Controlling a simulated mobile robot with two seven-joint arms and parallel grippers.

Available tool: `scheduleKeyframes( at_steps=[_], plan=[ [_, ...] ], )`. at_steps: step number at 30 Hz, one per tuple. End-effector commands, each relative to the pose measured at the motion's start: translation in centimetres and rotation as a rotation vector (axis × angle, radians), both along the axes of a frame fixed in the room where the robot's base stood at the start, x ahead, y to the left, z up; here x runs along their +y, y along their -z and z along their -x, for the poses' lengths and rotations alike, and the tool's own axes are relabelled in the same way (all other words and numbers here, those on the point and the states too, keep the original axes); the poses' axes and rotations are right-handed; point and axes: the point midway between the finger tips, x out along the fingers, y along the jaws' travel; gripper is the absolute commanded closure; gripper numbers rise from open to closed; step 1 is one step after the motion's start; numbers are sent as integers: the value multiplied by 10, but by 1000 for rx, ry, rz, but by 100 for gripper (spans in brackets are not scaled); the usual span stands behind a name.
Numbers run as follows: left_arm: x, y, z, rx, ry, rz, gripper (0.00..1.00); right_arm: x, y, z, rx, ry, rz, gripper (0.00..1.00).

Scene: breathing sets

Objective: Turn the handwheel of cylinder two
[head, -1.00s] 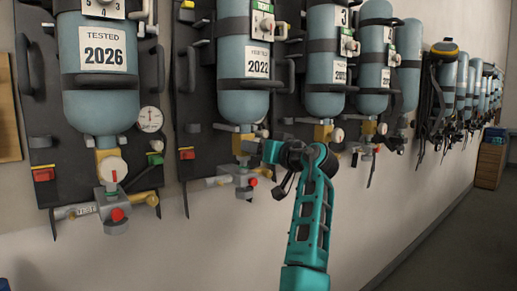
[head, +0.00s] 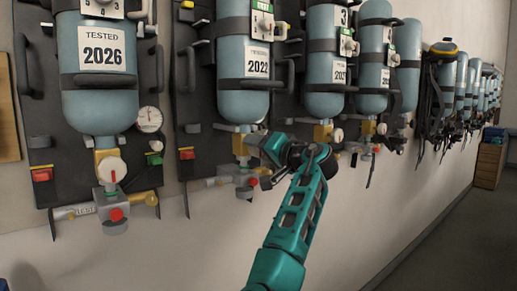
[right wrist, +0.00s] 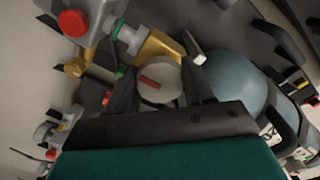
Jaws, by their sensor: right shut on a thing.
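The second cylinder (head: 243,60), a grey-blue bottle labelled 2022, hangs upside down on its dark backplate. Its yellow brass valve (head: 240,145) is at the bottom, with the handwheel hidden behind my right gripper in the head view. In the right wrist view the handwheel (right wrist: 157,85) is a round pale knob with a red mark, set on the brass valve (right wrist: 158,50). My right gripper (head: 257,142) is shut on the handwheel, one finger on each side of it. My left gripper is not in view.
The first cylinder (head: 98,65), labelled 2026, hangs at the left with its own handwheel (head: 110,170) and gauge (head: 149,119). More cylinders recede to the right. A regulator with a red knob (right wrist: 73,22) sits close to the gripper. The wall below is clear.

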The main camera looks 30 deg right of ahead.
Motion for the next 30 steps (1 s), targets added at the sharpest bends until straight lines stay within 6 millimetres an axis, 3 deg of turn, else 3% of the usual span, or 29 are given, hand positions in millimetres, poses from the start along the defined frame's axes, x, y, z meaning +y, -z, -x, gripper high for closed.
scheduleKeyframes(
  at_steps=[1,11,12,18,30],
  plan=[
    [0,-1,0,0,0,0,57,-3,-7,1,-16,11,-1,79],
    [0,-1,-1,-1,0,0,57,-2,-8,1,-17,9,0,79],
    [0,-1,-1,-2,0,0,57,-2,-8,1,-17,9,0,45],
    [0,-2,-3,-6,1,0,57,-1,-6,1,-12,5,0,26],
    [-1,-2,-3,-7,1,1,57,-1,-2,6,-6,3,-1,23]
  ],
)
